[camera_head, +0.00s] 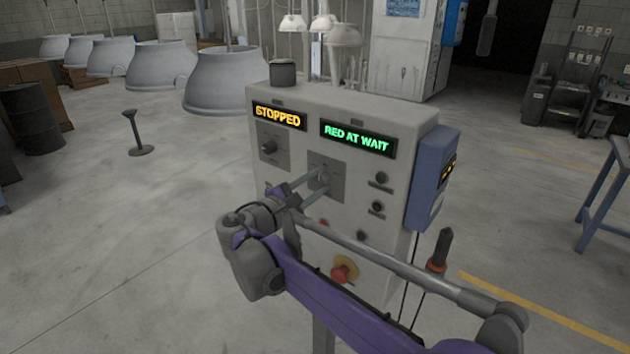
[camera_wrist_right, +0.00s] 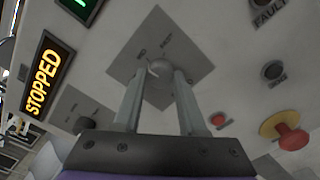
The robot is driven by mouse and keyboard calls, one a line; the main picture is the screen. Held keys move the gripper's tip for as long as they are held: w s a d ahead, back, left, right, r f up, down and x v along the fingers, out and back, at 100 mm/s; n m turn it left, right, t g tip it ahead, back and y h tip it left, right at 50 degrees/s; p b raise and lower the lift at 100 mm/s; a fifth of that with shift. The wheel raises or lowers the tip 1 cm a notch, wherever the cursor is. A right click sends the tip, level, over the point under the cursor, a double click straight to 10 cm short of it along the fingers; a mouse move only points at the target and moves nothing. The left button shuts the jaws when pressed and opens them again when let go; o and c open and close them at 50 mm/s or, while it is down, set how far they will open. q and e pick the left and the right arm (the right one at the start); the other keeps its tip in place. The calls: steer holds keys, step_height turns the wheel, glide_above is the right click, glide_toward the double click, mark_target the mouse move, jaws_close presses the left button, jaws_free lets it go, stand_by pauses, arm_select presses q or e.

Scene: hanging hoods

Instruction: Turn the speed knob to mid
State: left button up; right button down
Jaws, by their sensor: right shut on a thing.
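The control box (camera_head: 300,218) stands in front of me with two knob plates on its face. My right gripper (camera_head: 308,184) is shut on the knob of the right-hand plate, below the green display; this knob (camera_wrist_right: 158,73) shows between the two fingers in the right wrist view. Its square grey plate (camera_wrist_right: 160,32) carries small labels, too small to read for certain. The knob's pointer direction is mostly hidden by the fingers. A second knob (camera_head: 269,144) sits on the left plate, untouched. My left gripper is out of view.
One display (camera_head: 279,116) reads STOPPED in amber; the other (camera_head: 357,138) reads RED AT WAIT in green. Dark buttons (camera_head: 381,179) and a red emergency button on yellow (camera_head: 344,269) sit nearby. A blue box (camera_head: 430,180) is on the right side. Open floor lies left.

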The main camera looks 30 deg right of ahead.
steer(key=shift+m, duration=0.6)
steer(key=shift+c, duration=2.3)
jaws_free()
steer(key=shift+s+a, duration=0.15)
steer(key=shift+a, duration=0.4)
steer(key=b+v, duration=0.1)
steer(key=v, duration=0.8)
steer(key=shift+s+a, duration=0.25)
steer(key=shift+a, duration=0.1)
